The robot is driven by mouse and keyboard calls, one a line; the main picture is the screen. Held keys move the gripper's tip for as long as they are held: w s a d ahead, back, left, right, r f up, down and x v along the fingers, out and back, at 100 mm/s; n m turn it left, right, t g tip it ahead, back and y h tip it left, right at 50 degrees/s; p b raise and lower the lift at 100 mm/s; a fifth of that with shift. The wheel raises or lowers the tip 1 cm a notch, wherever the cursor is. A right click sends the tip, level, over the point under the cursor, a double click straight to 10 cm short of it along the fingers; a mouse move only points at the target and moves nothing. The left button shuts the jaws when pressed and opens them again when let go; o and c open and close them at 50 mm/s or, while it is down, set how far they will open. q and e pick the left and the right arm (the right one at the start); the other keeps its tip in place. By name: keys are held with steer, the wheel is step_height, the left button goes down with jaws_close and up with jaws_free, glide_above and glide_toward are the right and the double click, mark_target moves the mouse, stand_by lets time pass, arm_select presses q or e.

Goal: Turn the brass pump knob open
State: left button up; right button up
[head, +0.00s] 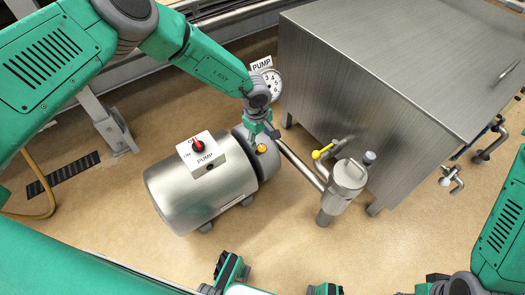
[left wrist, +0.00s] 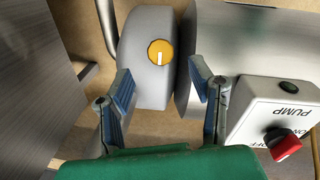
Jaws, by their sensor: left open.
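The brass pump knob (head: 261,148) is a round yellow-orange knob with a white mark, on the grey end housing of the steel pump (head: 180,190). It also shows in the left wrist view (left wrist: 160,53), with its mark upright in that picture. My left gripper (head: 262,130) is over that housing, close to the knob. In the left wrist view my left gripper (left wrist: 160,77) is open and empty, its blue-grey fingers apart with the knob between and just beyond the tips. Contact with the knob does not show. Green, dark-tipped parts of mine show at the head view's bottom edge.
A white PUMP switch box (head: 203,155) with a red knob (left wrist: 283,145) stands on the pump, beside my left gripper. A numbered dial (head: 271,83) and a large steel tank (head: 400,70) are behind. A pipe with a yellow-handled valve (head: 322,153) stands right of the pump.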

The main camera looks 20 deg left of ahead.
mark_target(262, 147)
arm_select(q)
steer(key=f, duration=0.2)
steer(key=f+b, duration=0.1)
steer(key=f, duration=0.1)
steer(key=f+b, duration=0.1)
steer(key=f, duration=0.1)
steer(key=shift+w+d, duration=0.1)
steer(key=shift+w, duration=0.2)
jaws_close()
